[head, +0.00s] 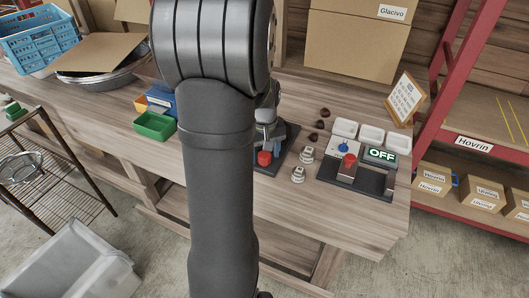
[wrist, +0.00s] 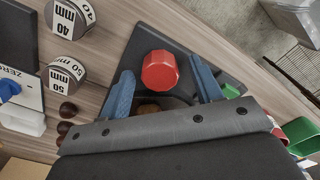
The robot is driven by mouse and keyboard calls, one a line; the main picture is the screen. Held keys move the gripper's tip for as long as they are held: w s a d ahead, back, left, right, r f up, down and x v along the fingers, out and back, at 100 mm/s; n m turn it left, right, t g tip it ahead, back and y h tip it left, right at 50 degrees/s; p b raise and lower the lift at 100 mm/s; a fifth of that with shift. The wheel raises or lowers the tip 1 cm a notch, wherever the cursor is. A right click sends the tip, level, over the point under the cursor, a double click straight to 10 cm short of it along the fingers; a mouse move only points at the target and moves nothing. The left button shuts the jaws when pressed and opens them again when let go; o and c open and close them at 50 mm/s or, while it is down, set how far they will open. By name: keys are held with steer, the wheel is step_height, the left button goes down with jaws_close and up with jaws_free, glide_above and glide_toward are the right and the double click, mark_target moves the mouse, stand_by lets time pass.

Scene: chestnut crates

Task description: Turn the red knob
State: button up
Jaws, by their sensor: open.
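A red, faceted knob (wrist: 161,71) sits on a dark base plate (wrist: 190,38) in the wrist view. My gripper (wrist: 160,67) is open, with its blue fingers on either side of the knob; I cannot tell whether they touch it. A brown rounded thing (wrist: 150,107) shows partly between the fingers, nearer my palm. In the head view the red knob (head: 264,158) shows just right of my arm, which hides much of its base and my gripper. A second red part (head: 349,160) stands on the device with the green OFF display (head: 381,154).
Two grey cylinders, marked 40 mm (wrist: 69,17) and 50 mm (wrist: 66,76), stand beside the base. Several brown chestnuts (head: 313,138) and white trays (head: 344,128) lie behind. A green bin (head: 154,125) is left of my arm. The table's front edge is close.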

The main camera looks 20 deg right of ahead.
steer(key=shift+c, duration=0.5)
steer(key=c, duration=0.9)
steer(key=shift+m, duration=0.3)
steer(key=m, duration=0.3)
steer(key=shift+m, duration=0.3)
steer(key=m, duration=0.3)
steer(key=shift+m, duration=0.3)
steer(key=m, duration=0.3)
steer(key=shift+m, duration=2.2)
